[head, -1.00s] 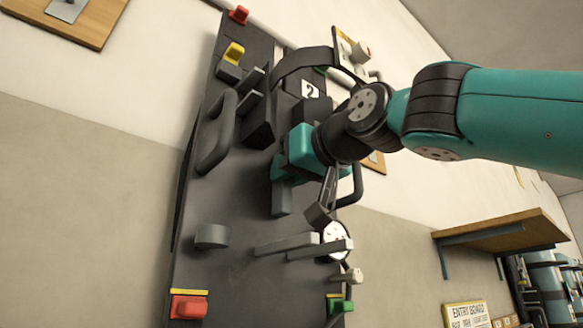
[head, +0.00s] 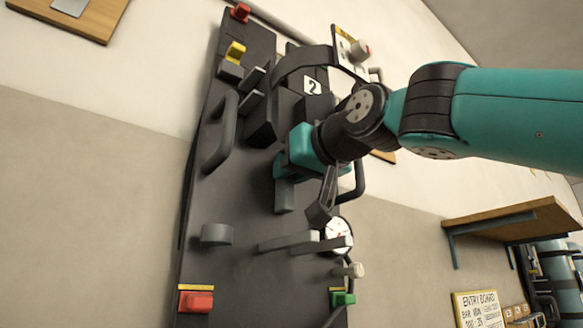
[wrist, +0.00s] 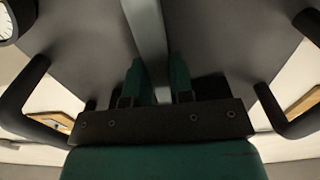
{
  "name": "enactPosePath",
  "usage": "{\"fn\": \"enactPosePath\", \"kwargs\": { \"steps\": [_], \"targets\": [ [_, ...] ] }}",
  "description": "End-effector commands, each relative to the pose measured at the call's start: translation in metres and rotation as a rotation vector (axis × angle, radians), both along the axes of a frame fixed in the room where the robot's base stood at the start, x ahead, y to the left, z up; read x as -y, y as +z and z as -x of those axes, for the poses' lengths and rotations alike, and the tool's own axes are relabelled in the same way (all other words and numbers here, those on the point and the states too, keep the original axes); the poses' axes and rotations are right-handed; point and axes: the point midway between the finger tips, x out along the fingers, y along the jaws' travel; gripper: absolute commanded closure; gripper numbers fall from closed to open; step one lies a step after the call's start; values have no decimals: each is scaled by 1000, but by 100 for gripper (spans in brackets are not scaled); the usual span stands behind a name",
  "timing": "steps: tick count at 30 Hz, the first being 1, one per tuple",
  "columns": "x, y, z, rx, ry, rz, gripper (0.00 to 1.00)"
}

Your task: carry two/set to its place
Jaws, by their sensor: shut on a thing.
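Set two is a tall dark grey backplate (head: 245,275) leaning in the head view, with a white label "2" (head: 312,86), side handles, a dial and red, yellow and green knobs. My gripper (head: 286,186) is at the middle of the plate and is shut on a grey bar of the set. In the wrist view the green fingers (wrist: 157,82) sit on either side of this grey bar (wrist: 148,30), with black handles to both sides. The arm hides part of the plate's right side, and the finger contact is partly hidden.
A wooden shelf (head: 505,221) on brackets sticks out of the wall at right. Below it are an entry board sign (head: 475,307) and blue-green cylinders (head: 555,270). A wooden wall panel (head: 50,24) is at upper left.

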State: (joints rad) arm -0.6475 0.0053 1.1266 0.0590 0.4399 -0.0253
Motion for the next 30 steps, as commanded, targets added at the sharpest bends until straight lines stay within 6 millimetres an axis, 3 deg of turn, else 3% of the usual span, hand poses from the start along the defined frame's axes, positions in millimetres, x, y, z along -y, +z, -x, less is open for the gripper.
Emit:
{"fn": "enactPosePath", "kwargs": {
  "steps": [30],
  "targets": [
    [2, -11, 2, 11, 0, -7, 100]
  ]
}}
